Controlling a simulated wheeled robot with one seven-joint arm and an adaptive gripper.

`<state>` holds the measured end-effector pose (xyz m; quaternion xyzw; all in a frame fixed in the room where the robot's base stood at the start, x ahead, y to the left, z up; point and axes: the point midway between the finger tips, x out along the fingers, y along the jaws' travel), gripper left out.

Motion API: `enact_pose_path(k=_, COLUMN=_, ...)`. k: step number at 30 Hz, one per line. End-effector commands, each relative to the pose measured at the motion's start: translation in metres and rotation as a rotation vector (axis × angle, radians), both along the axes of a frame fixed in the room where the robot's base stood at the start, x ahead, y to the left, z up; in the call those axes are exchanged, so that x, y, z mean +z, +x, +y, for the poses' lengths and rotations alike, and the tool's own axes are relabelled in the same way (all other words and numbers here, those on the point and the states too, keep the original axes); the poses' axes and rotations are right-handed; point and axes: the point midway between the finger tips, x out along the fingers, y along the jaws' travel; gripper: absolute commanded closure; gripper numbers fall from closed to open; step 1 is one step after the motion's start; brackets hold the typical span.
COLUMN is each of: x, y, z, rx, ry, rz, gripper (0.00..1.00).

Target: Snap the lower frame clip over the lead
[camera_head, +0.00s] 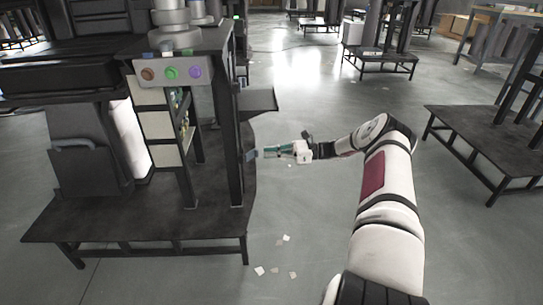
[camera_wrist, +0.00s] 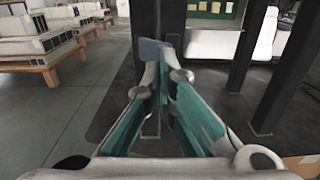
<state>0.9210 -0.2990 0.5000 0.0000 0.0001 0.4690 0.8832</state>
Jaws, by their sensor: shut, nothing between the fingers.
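A small blue-grey block (camera_head: 251,155), which looks like the lower frame clip, sits on the dark upright post at the right side of the machine frame. It also shows in the wrist view (camera_wrist: 152,50), straight beyond the fingertips. My gripper (camera_head: 265,152) comes in from the right, level with the block. Its teal fingers are closed together and empty in the wrist view (camera_wrist: 166,68), with the tips touching or very close to the block. I cannot tell which. I cannot make out the lead, nor whether the clip is open or closed.
The frame stands on a low dark platform (camera_head: 150,232). A dark shelf (camera_head: 258,102) juts out above my gripper. A control box (camera_head: 172,72) with coloured buttons is at upper left. Paper scraps (camera_head: 260,271) lie on the floor.

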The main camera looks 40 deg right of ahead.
Motion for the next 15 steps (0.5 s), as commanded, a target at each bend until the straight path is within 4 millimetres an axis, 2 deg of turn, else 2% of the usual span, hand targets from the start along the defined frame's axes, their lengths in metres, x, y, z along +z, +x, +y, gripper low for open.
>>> enact_pose_path(k=15, x=0.0005, y=0.0049, z=0.0076, rx=0.001, ry=0.001, rz=-0.001, gripper=1.0)
